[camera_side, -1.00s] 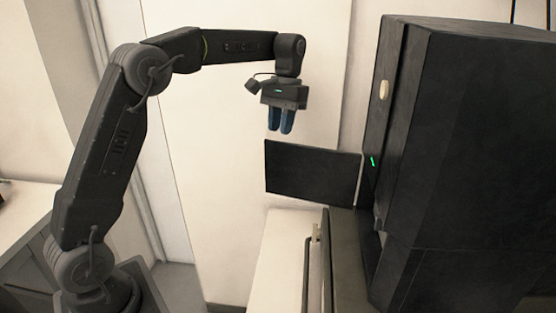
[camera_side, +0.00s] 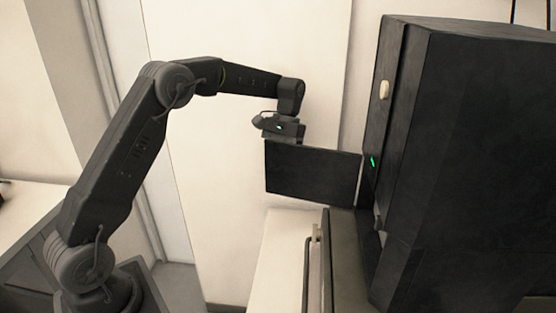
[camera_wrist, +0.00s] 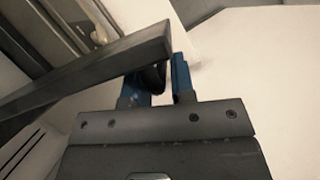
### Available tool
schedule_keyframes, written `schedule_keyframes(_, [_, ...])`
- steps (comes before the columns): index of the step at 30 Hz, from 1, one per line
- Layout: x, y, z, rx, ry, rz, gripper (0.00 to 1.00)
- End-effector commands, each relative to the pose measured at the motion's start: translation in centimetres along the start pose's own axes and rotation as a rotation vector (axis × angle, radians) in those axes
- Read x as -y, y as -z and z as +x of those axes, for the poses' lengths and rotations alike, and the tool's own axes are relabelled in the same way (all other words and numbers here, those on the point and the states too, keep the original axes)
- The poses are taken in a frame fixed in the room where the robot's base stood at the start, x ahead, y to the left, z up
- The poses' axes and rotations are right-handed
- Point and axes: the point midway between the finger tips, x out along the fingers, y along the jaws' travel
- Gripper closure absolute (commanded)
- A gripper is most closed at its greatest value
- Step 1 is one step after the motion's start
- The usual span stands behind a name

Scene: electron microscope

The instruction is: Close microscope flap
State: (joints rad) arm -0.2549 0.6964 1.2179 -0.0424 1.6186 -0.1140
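The microscope flap (camera_side: 312,173) is a thin black panel, standing out to the left from the microscope (camera_side: 470,150). My gripper's body (camera_side: 281,128) is just above the flap's top edge, near its free end, and its fingers are hidden behind the flap. In the wrist view, the flap (camera_wrist: 85,78) is a dark bar from the left edge to the blue fingers of my gripper (camera_wrist: 169,78). It covers part of the left finger. A narrow gap shows between the fingers. I cannot tell whether a finger touches the flap.
A small pale knob (camera_side: 384,90) and a green light (camera_side: 373,162) are on the microscope's front. A light bench (camera_side: 285,245) lies below the flap, with a dark rail (camera_side: 307,270) beside it. The space left of the flap is clear.

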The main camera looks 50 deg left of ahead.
Motion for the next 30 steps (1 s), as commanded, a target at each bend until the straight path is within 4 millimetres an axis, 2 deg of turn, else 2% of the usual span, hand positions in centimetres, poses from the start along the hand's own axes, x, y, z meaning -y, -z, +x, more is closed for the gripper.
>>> schedule_keyframes(4, [-0.02,-0.04,0.80,0.000,0.000,0.001,0.77])
schedule_keyframes(12, [-0.01,-0.03,0.89,-0.001,0.000,0.001,0.77])
schedule_keyframes(19, [0.01,-0.03,0.88,-0.001,0.000,0.000,0.99])
schedule_keyframes(30, [0.05,-0.04,0.86,-0.001,0.000,0.000,1.00])
